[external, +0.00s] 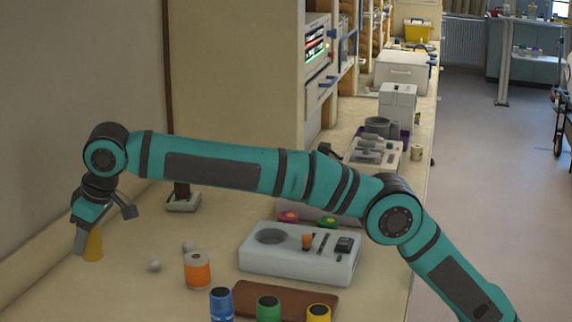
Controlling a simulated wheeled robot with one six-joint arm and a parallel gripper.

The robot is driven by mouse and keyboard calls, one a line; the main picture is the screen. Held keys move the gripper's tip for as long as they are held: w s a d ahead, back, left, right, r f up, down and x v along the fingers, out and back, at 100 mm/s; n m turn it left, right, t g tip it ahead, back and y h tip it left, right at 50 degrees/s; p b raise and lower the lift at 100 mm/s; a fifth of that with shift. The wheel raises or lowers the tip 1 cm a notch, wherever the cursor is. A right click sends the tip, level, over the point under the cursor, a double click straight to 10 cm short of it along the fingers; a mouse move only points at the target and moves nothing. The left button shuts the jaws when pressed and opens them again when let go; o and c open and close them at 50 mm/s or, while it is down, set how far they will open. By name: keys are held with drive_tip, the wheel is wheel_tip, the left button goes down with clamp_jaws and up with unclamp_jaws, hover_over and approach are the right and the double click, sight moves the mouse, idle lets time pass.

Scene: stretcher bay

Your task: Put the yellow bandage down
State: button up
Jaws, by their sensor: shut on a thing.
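My gripper (86,240) is at the far left, pointing down near the wall. It is shut on the yellow bandage (94,246), a small upright yellow roll. One finger shows at the bandage's left side; the other is hard to make out. The bandage's lower end is at or just above the counter (130,299); I cannot tell if it touches.
A grey tray (285,268) sits mid-counter. The front left counter is clear.

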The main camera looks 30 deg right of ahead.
sight(102, 248)
wheel_tip(102, 248, down, 10)
drive_tip(key=shift+s+r, duration=0.1)
idle(0.4)
drive_tip(key=o, duration=1)
drive_tip(key=v, duration=1.2)
drive_tip(key=shift+a, duration=0.1)
